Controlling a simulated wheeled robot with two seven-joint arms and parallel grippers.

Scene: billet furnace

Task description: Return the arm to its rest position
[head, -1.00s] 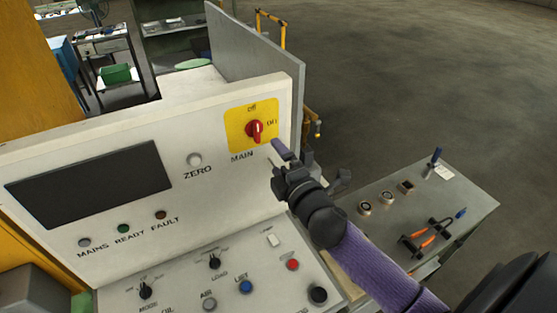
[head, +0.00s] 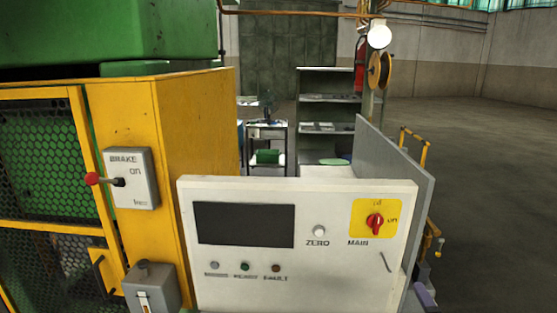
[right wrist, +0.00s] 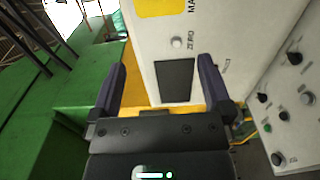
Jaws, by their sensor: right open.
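My right gripper (right wrist: 162,88) is open and empty in the right wrist view, its two dark purple fingers apart in front of the white control panel (right wrist: 213,35). In the head view only a small purple piece of the right gripper (head: 425,296) shows at the lower right, beside the panel's right end. The panel's red MAIN switch (head: 375,222) sits on a yellow plate and is clear of the gripper. My left gripper is in neither view.
The panel carries a dark display (head: 245,224) and a ZERO button (head: 319,231). A grey upright sheet (head: 395,175) stands behind its right end. A yellow cabinet with a brake box (head: 131,178) is at the left. Open floor (head: 480,180) lies to the right.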

